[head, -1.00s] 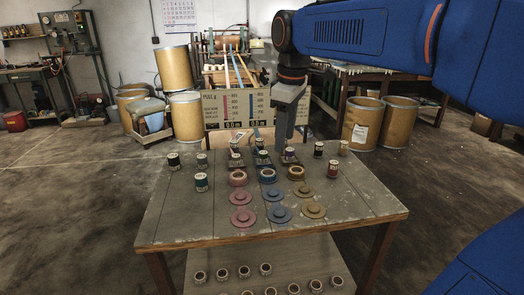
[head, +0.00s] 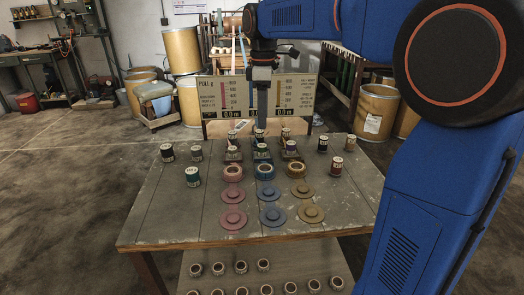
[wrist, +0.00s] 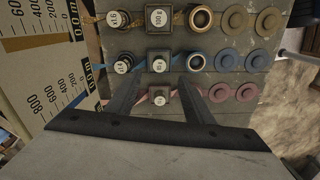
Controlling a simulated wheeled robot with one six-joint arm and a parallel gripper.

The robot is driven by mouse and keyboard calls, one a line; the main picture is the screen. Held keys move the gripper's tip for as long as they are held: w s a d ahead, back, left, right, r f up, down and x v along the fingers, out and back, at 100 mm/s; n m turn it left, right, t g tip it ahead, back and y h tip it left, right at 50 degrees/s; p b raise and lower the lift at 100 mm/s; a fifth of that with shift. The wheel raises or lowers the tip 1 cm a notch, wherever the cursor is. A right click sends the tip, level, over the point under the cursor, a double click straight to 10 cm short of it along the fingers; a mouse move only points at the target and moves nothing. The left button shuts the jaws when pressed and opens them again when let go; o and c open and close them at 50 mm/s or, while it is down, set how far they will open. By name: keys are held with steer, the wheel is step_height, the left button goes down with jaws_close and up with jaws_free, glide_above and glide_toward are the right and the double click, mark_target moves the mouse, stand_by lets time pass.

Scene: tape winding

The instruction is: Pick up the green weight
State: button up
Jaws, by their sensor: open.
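The green weight (head: 193,176) is a short dark green cylinder with a pale top. It stands upright on the left part of the wooden table (head: 160,215) in the head view, and I do not see it in the wrist view. My gripper (head: 261,127) hangs pointing down above the back middle of the table, to the right of the green weight and farther back. In the wrist view my gripper (wrist: 160,84) shows two fingers spread apart with nothing held between them, above the row of square holders.
Pink (head: 233,173), blue (head: 265,171) and tan (head: 296,171) rings stand mid-table, with flat discs in front. A scale board (head: 220,95) stands behind the table.

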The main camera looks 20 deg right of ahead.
mark_target(262, 145)
step_height(262, 145, down, 11)
steer(key=shift+w+a+r, duration=0.1)
steer(key=shift+a, duration=0.05)
steer(key=c, duration=1.1)
